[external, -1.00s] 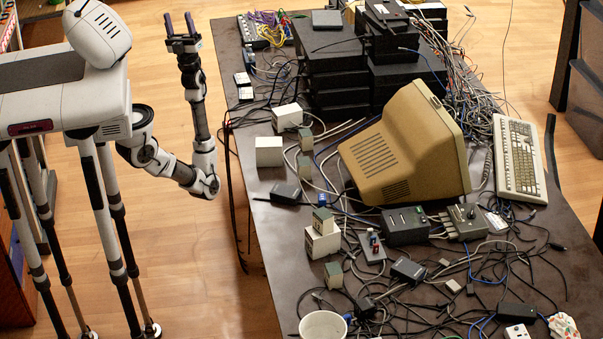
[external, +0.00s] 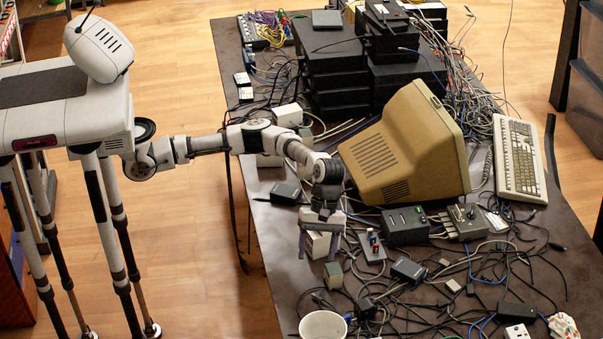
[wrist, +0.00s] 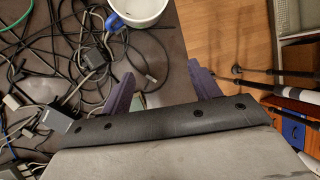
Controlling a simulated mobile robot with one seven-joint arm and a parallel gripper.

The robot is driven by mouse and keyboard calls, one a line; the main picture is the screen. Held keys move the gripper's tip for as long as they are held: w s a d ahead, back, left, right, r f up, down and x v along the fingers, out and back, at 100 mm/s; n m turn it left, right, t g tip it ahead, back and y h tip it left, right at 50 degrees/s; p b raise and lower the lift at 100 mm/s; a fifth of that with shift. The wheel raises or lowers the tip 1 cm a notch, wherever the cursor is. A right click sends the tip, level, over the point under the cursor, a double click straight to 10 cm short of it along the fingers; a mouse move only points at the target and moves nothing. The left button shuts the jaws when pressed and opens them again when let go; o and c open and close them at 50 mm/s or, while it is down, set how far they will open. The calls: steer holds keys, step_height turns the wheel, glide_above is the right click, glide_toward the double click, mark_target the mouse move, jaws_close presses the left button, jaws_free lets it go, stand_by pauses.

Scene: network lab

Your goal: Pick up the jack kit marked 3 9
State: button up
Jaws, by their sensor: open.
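No marking 3 9 is readable in either view, so I cannot tell which item is the jack kit. My gripper (external: 318,254) points down over the near left part of the table, open, with its two purple fingers apart. A white box (external: 318,244) shows between and behind the fingers; I cannot tell whether they touch it. A small grey-green block (external: 333,275) lies just in front of the fingers. In the wrist view, my gripper (wrist: 160,70) has spread fingers, and its palm edge hides what lies directly beneath.
A white mug (external: 323,326) stands at the table's front edge; it also shows in the wrist view (wrist: 140,8). A beige monitor (external: 405,145) stands to the right of my arm. Loose cables and adapters (external: 408,269) cover much of the table. A dark switch box (external: 405,226) sits nearby.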

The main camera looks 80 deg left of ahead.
mark_target(334, 268)
steer(key=w+a+f+n+t+y, duration=0.1)
steer(key=w+a+f+t+y, duration=0.2)
steer(key=w+a+f+y, duration=0.25)
steer(key=shift+h, duration=0.35)
steer(key=f, duration=0.4)
steer(key=w+f, duration=0.1)
steer(key=f, duration=0.1)
steer(key=shift+w+a+p, duration=0.1)
steer(key=shift+a+p, duration=0.25)
steer(key=shift+a, duration=0.05)
steer(key=shift+a+f+p, duration=0.15)
steer(key=shift+f+p, duration=0.3)
steer(key=shift+f, duration=1.1)
steer(key=shift+a+f+p, duration=0.1)
steer(key=shift+f+p, duration=0.3)
steer(key=shift+f, duration=1.1)
steer(key=c, duration=1.1)
steer(key=shift+r, duration=0.1)
